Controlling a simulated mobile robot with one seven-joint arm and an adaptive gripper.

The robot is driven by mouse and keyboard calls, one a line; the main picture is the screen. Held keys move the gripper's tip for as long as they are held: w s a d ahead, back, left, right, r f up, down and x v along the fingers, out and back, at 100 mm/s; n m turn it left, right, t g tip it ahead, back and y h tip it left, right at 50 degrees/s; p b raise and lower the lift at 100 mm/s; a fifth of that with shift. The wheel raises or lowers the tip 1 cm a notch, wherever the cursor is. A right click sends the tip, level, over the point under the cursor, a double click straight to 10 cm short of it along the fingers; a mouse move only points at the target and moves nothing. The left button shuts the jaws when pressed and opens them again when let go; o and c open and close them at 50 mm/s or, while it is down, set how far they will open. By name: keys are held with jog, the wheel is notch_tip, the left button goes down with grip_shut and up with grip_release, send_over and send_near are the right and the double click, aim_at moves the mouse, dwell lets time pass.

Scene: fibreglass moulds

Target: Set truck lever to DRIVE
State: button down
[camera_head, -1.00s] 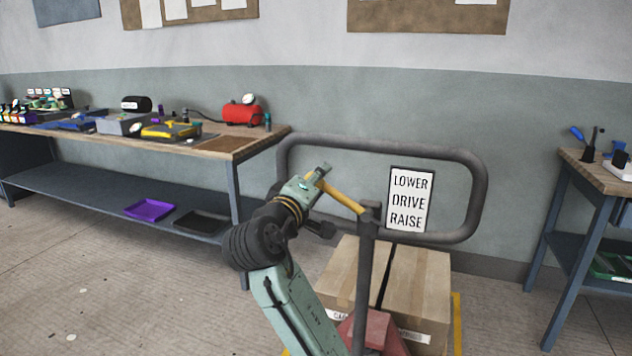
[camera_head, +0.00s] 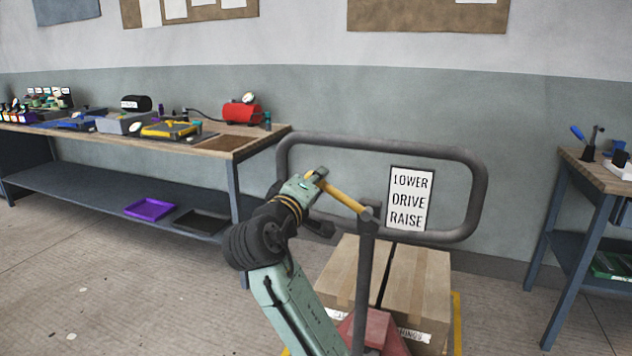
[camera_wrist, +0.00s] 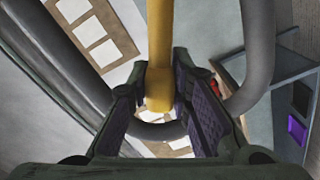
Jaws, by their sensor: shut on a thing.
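The yellow truck lever (camera_head: 345,197) is joined to the top of a dark upright post (camera_head: 365,265) and slopes up and left from it. My gripper (camera_head: 312,180) is shut on the lever's free end. In the wrist view the lever (camera_wrist: 160,45) comes down between the two finger pads of my gripper (camera_wrist: 160,105), with its rounded end between them. A white sign (camera_head: 408,198) reading LOWER, DRIVE, RAISE hangs on the grey tube handle frame (camera_head: 380,143), right of the lever. The lever's free end points away from the sign.
Cardboard boxes (camera_head: 418,285) sit on the truck behind the post. A long workbench (camera_head: 240,148) with tools stands at the left, another bench (camera_head: 590,172) at the right. Open floor (camera_head: 110,290) lies at the left front.

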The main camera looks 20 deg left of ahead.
jog(key=f+n, duration=0.2)
jog(key=f, duration=0.1)
jog(key=a+f+n, duration=0.1)
jog(key=f+n, duration=0.1)
jog(key=n, duration=0.1)
jog(key=shift+a+f+n+b, duration=0.2)
jog(key=shift+f+n+b, duration=0.1)
jog(key=shift+f+b, duration=0.1)
jog(key=c, duration=1.4)
grip_release()
jog(key=shift+c, duration=0.2)
